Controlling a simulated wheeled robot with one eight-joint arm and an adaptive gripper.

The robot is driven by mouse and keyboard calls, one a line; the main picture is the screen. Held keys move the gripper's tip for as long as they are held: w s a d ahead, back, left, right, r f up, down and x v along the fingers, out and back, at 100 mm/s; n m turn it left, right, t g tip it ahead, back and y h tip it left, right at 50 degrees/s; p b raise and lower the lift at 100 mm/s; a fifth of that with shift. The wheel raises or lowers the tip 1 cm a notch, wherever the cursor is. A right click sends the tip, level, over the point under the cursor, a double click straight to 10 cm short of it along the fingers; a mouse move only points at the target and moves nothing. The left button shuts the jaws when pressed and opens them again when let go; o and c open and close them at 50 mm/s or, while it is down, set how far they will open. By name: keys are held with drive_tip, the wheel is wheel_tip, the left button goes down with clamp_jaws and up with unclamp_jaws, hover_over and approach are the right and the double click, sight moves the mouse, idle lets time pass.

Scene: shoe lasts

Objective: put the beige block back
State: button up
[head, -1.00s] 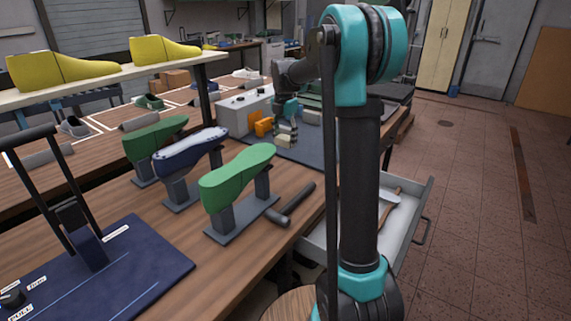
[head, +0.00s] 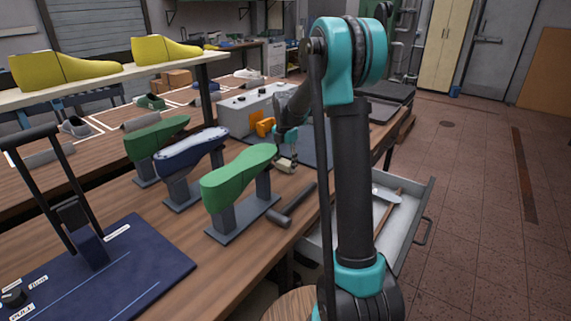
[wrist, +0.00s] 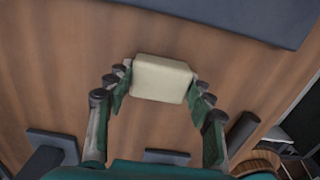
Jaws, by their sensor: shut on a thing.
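The beige block (wrist: 161,79) is held between the two fingers of my gripper (wrist: 160,84) in the wrist view. The fingers press on its left and right sides. Below it in that view is the brown wooden bench top; I cannot tell the gap between block and wood. In the head view the block (head: 284,165) is small, at the lower end of my gripper (head: 287,158), just behind the green shoe last (head: 238,172) and left of my arm.
A dark blue mat (wrist: 270,18) lies beyond the block. A dark hammer-like tool (head: 292,205) lies by the green last's stand. A blue-white last (head: 190,150) and another green last (head: 158,136) stand to the left. An open drawer (head: 412,232) juts out at right.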

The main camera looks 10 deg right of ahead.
sight(285, 162)
drive_tip(key=o, duration=1.1)
drive_tip(key=shift+f, duration=0.15)
wheel_tip(285, 162, up, 12)
drive_tip(key=shift+s, duration=0.15)
drive_tip(key=shift+a, duration=0.1)
